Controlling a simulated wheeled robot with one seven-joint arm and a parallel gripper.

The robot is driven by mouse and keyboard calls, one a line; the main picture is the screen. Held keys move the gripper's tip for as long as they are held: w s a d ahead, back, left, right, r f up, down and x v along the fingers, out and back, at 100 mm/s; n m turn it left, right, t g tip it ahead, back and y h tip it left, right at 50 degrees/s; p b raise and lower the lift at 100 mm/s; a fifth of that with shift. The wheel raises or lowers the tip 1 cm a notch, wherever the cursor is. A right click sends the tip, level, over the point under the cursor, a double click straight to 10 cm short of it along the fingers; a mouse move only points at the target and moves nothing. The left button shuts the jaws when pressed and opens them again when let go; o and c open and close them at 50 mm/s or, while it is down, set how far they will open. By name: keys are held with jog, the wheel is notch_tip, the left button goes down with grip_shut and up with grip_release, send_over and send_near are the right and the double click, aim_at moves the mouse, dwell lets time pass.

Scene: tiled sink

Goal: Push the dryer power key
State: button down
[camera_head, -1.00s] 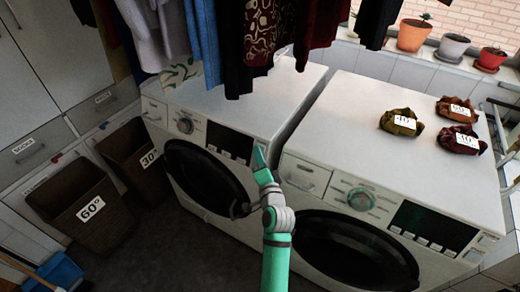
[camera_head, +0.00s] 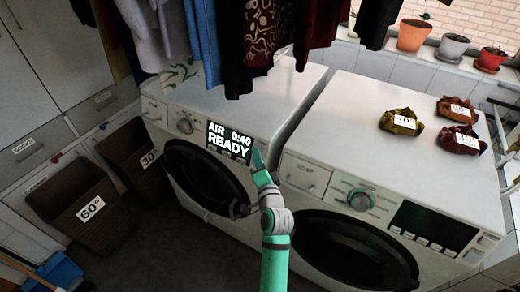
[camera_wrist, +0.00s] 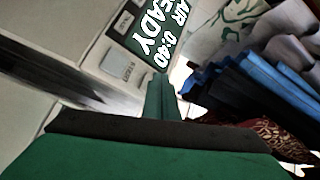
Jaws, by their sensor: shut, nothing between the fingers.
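The dryer, the left white machine (camera_head: 262,110), has a lit display (camera_head: 230,140) reading "AIR 0:40 READY". The display also shows in the wrist view (camera_wrist: 150,35), with pale keys (camera_wrist: 121,66) beside it. I cannot make out which key is the power key. My gripper (camera_head: 257,156) is shut and empty, with its tips at the dryer's front panel just right of the display. The closed fingers also show in the wrist view (camera_wrist: 161,92). They hide part of the panel, and contact with a key cannot be told.
A second white machine (camera_head: 350,115) stands close on the right, with cloth bundles (camera_head: 402,121) on top. Clothes (camera_head: 245,40) hang above the dryer. Brown baskets (camera_head: 82,205) stand at left. The dark floor (camera_head: 175,255) in front of the dryer is free.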

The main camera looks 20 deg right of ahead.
jog(key=s+a+r, duration=0.2)
jog(key=s+a, duration=0.1)
jog(key=a, duration=0.1)
jog(key=shift+s+a, duration=0.25)
dwell(0.6)
jog(key=s+a+f+n, duration=0.2)
jog(key=s+a+f, duration=0.2)
jog(key=s, duration=0.3)
jog(key=s+a+f+n+g, duration=0.1)
jog(key=s+a+f+n, duration=0.2)
jog(key=s+f, duration=0.25)
jog(key=s+a+f+n, duration=0.2)
jog(key=s+a+f, duration=0.2)
jog(key=s, duration=0.4)
jog(key=s+a+r+n+y, duration=0.1)
jog(key=s+a+n, duration=0.1)
jog(key=s, duration=0.5)
jog(key=s+a+n+y, duration=0.1)
jog(key=s+a+n, duration=0.1)
jog(key=s+n, duration=0.2)
jog(key=s+a+r+n+g, duration=0.1)
jog(key=s+a+n, duration=0.2)
jog(key=s, duration=0.7)
jog(key=shift+s+r+y, duration=0.35)
jog(key=shift+s+y, duration=0.05)
